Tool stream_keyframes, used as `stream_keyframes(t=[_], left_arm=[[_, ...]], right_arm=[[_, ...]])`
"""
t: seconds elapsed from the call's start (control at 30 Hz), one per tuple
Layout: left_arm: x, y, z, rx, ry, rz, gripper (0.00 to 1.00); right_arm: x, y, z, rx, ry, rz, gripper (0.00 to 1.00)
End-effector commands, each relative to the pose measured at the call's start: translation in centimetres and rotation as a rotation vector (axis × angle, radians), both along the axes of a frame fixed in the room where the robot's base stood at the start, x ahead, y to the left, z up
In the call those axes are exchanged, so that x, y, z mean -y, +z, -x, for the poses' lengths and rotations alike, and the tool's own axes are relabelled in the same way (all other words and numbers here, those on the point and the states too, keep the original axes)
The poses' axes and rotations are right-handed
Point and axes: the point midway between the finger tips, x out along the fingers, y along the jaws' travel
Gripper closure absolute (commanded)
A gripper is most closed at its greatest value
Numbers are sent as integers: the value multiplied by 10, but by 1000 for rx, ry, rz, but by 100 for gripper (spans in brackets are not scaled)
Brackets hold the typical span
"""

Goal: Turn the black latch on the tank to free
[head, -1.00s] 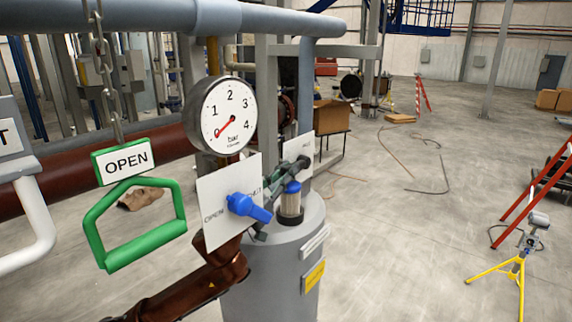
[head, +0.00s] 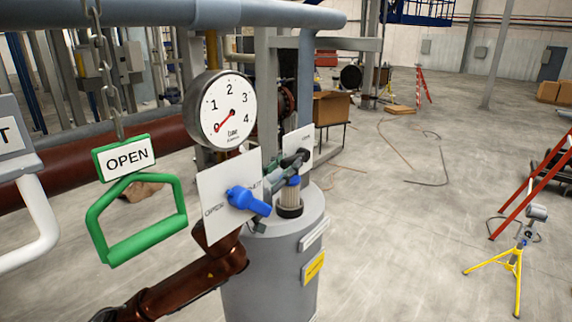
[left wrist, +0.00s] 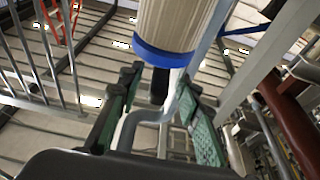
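The grey tank (head: 268,270) stands at the lower middle of the head view. On its top is a pale ribbed filter with a blue band (head: 291,197); its blue-rimmed end also shows in the left wrist view (left wrist: 178,28). My left gripper (head: 280,178) is beside the filter, partly hidden by a white plate. In the left wrist view its green-padded fingers (left wrist: 160,82) stand apart. A bent grey rod (left wrist: 136,125) and a small black end piece show between them. A black part (head: 300,157) sits by the far white label; I cannot tell which black piece is the latch. My right gripper is not in view.
A white plate (head: 222,178) with a blue handle (head: 246,201) stands close before my gripper. A gauge (head: 224,112) reads near 0. A green handle with an OPEN sign (head: 127,158) hangs left. Open floor lies right, with a yellow tripod (head: 508,262).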

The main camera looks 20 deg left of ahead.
Motion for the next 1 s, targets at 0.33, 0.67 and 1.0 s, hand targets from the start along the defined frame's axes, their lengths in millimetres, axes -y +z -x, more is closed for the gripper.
stream_keyframes(t=[0.33, 0.67, 1.0], left_arm=[[-19, -15, 44, -2, 2, 0, 68], [-40, -29, 94, -2, 2, 1, 68], [-44, -32, 107, -1, 1, -1, 68]], right_arm=[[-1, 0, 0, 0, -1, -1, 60], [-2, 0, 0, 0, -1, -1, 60], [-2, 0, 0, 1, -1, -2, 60]])
